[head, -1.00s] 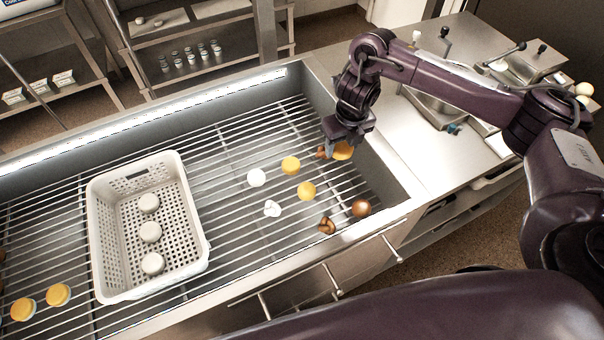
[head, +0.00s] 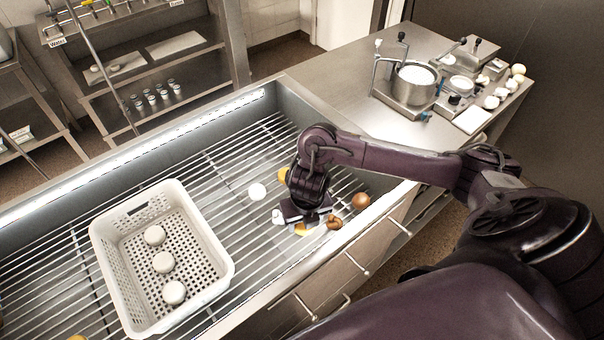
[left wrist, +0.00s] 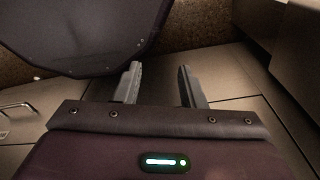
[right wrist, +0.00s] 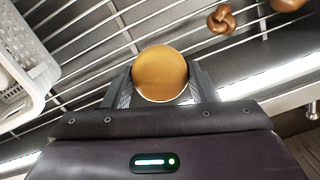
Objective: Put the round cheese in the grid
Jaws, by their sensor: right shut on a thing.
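My right gripper (head: 302,220) is shut on a round orange-yellow cheese (right wrist: 160,73), held between the two fingers; in the head view a small part of the cheese (head: 301,230) shows below the gripper. It is over the right part of the grid of metal bars (head: 240,150), close to a brown knotted roll (head: 333,221). Another yellow round piece (head: 284,174) shows partly behind the gripper. My left gripper (left wrist: 158,85) is open and empty, away from the grid. Whether the held cheese touches the bars is unclear.
A white perforated basket (head: 112,262) stands on the grid at left with three pale round pieces inside. A white round piece (head: 257,191), a white knot (head: 279,216) and a brown ball (head: 361,201) lie nearby. Bars between basket and gripper are mostly clear.

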